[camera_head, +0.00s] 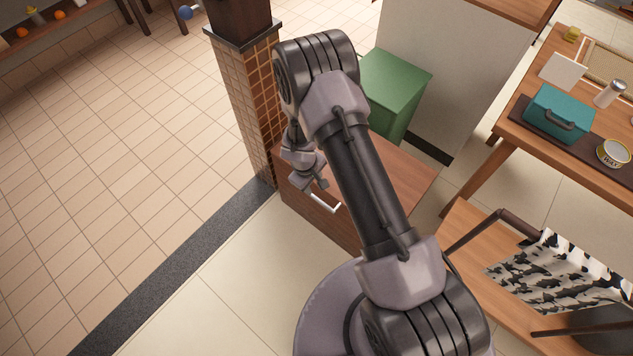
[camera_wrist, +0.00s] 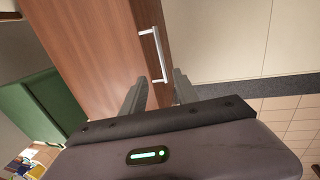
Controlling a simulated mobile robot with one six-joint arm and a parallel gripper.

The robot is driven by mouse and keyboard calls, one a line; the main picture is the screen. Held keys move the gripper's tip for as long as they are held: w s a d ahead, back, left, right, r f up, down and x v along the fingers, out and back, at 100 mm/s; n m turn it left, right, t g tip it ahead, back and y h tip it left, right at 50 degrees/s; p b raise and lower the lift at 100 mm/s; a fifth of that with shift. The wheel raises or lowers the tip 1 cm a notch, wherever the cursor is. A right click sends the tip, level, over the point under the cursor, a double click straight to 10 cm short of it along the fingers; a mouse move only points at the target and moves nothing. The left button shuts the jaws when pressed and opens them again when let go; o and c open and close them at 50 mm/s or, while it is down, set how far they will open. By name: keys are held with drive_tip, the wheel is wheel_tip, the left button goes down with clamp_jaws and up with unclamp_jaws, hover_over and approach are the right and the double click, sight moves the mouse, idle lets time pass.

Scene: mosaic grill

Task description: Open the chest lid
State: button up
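The chest (camera_head: 395,170) is a low brown wooden box beside the tiled pillar. Its lid lies flat and shut, partly hidden behind my arm. A silver bar handle (camera_head: 325,203) is on its front upper edge. In the wrist view, the handle (camera_wrist: 153,52) runs along the edge of the wooden chest (camera_wrist: 85,50). My gripper (camera_head: 316,186) is close to the handle. In the wrist view, my gripper (camera_wrist: 160,82) is open, with one finger on each side of the handle's near end. I cannot tell whether the fingers touch it.
A green box (camera_head: 395,85) stands behind the chest. The tiled pillar (camera_head: 255,100) is at its left. A wooden bench with a cow-print cloth (camera_head: 560,270) and a table with a teal box (camera_head: 560,112) are at the right. The floor at left is clear.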

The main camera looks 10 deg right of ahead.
sight(320, 201)
drive_tip(key=d+f+b, duration=0.1)
drive_tip(key=f+b, duration=0.1)
drive_tip(key=f, duration=0.3)
drive_tip(key=w+f+b, duration=0.1)
drive_tip(key=f+b, duration=0.1)
drive_tip(key=f, duration=0.3)
drive_tip(key=d+f+b, duration=0.1)
drive_tip(key=f+b, duration=0.1)
drive_tip(key=f, duration=0.3)
drive_tip(key=shift+w+d+f, duration=0.25)
drive_tip(key=shift+d+f, duration=0.05)
drive_tip(key=shift+f, duration=0.1)
clamp_jaws()
